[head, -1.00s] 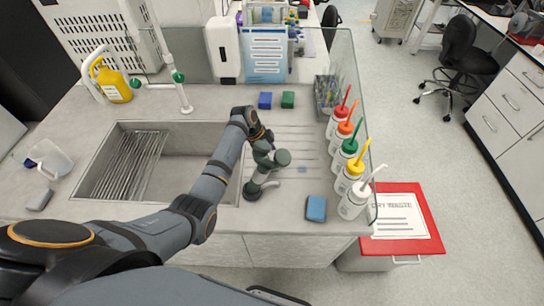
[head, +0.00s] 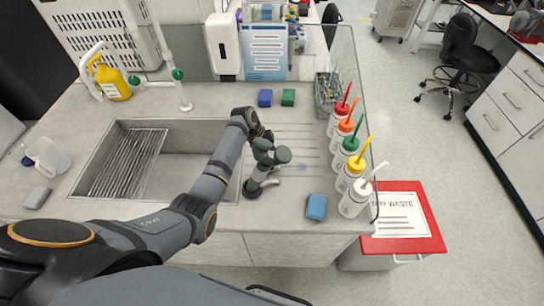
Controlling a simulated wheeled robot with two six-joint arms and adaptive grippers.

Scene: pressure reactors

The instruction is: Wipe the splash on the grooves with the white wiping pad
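The splash (head: 303,167) is a small bluish patch on the grooves (head: 300,141), the drainboard lines right of the sink. My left arm reaches across the sink, and my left gripper (head: 262,188) points down near the counter between sink and splash, left of the patch. Its fingers are small and partly hidden by the wrist, so I cannot tell whether they are open or hold something. A pale grey-white block (head: 37,197), possibly the white wiping pad, lies on the counter left of the sink. My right gripper is not in view.
A blue pad (head: 316,206) lies at the front edge. Several wash bottles (head: 355,198) line the right side by a clear screen. The sink (head: 184,163) and its faucet (head: 181,85) are at left.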

